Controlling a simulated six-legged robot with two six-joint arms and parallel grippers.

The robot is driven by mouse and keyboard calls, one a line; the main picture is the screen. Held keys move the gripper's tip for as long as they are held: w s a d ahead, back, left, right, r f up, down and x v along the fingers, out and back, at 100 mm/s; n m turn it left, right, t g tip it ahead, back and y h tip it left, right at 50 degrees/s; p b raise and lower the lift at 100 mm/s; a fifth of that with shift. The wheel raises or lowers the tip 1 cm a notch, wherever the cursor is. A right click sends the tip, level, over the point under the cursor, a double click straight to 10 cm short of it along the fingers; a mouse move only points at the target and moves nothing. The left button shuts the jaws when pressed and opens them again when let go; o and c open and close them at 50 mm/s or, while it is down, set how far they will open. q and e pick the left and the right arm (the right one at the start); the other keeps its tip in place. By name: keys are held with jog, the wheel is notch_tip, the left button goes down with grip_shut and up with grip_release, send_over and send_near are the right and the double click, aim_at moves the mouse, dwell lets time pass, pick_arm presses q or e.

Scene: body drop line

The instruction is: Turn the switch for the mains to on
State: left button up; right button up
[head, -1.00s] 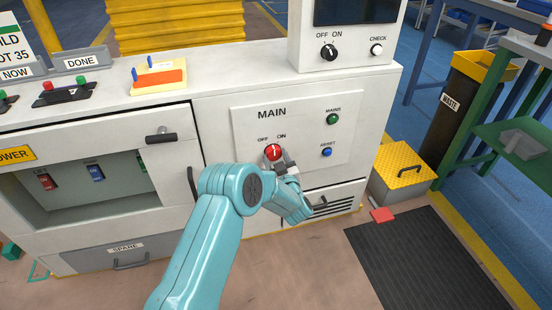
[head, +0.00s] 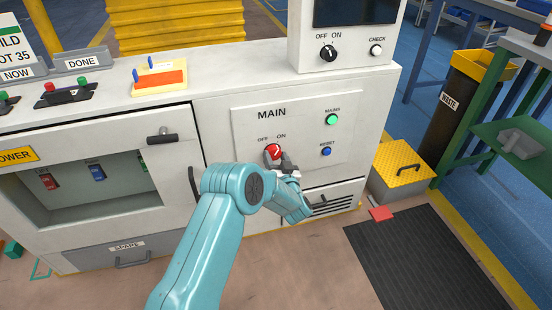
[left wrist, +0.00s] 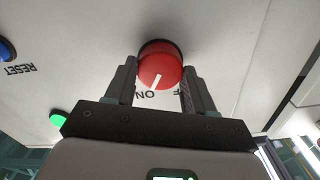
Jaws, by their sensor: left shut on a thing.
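The red mains knob (head: 273,150) is on the MAIN panel (head: 300,118), below the OFF and ON labels. In the head view its white line leans up and right, toward ON. In the left wrist view the knob (left wrist: 160,66) shows large and upside down, its line pointing at the ON label. My left gripper (head: 279,158) is shut on the knob, with a finger on each side of it in the left wrist view (left wrist: 159,88). The MAINS lamp (head: 332,119) is bright green. My right gripper is not in view.
A blue RESET button (head: 326,151) sits right of the knob. Another OFF/ON knob (head: 328,53) and a CHECK button (head: 376,50) are on the box above. A yellow-lidded box (head: 405,165) stands on the floor at the right.

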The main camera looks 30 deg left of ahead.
pick_arm(q)
jog(key=shift+f, duration=0.15)
jog(key=o, duration=1.1)
jog(key=shift+c, duration=0.2)
jog(key=p+v, duration=0.3)
jog(key=v, duration=1.3)
jog(key=shift+s+p, duration=0.2)
jog(key=shift+p, duration=0.1)
jog(key=shift+d, duration=0.1)
